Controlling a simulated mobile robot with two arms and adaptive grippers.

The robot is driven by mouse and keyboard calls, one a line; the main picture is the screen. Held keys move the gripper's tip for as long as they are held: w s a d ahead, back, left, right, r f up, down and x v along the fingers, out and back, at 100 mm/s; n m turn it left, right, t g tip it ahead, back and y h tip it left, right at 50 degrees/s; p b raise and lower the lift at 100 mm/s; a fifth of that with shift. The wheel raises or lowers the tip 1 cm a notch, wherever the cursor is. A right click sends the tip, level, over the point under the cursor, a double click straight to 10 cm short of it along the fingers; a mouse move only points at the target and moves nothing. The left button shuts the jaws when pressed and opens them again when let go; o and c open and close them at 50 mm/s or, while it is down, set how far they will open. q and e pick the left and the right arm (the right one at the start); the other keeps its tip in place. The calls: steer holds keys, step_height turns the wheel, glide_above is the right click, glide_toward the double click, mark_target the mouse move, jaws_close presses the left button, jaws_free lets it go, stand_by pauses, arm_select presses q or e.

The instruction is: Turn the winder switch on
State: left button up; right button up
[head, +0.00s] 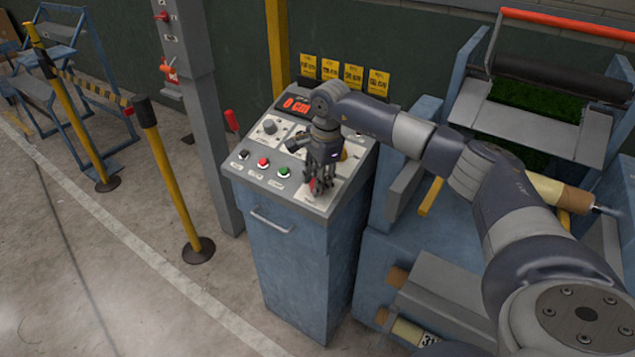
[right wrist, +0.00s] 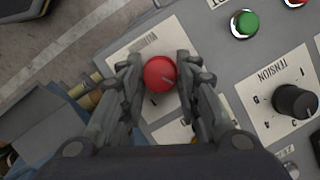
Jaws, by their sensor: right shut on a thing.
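The winder switch is a red round knob (right wrist: 160,73) on a white label plate near the corner of the panel; the lettering by it is upside down in the right wrist view. A short pointer line shows on its face. In the head view the knob (head: 315,186) is partly hidden by my fingers. My right gripper (right wrist: 160,76) has a finger on each side of the knob and is shut on it. In the head view the right gripper (head: 318,180) points down at the front right of the sloped panel. My left gripper is not in view.
The blue control console (head: 285,250) has a front handle (head: 271,221). Near the knob are a green button (head: 285,173), a red button (head: 263,162) and a black tension knob (right wrist: 295,101). A lit red display (head: 297,105) is behind. The roller machine (head: 440,260) stands close on the right.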

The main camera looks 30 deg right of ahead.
steer(key=m+b, duration=0.1)
steer(key=m+t+b, duration=0.1)
steer(key=m, duration=0.1)
steer(key=m+b, duration=0.1)
steer(key=shift+s+f+t, duration=0.15)
steer(key=shift+f+t, duration=0.15)
steer(key=m+h+b, duration=0.1)
steer(key=m+b, duration=0.2)
steer(key=m+t+b, duration=0.1)
steer(key=m+b, duration=0.2)
steer(key=shift+s+a+m+t+h, duration=0.1)
steer(key=shift+a+m+t+h, duration=0.1)
steer(key=shift+m+t+h, duration=0.15)
steer(key=shift+a+r+m+h+b, duration=0.15)
steer(key=shift+m+h+b, duration=0.6)
steer(key=shift+m+b, duration=1.15)
steer(key=o, duration=1.1)
steer(key=shift+c, duration=0.2)
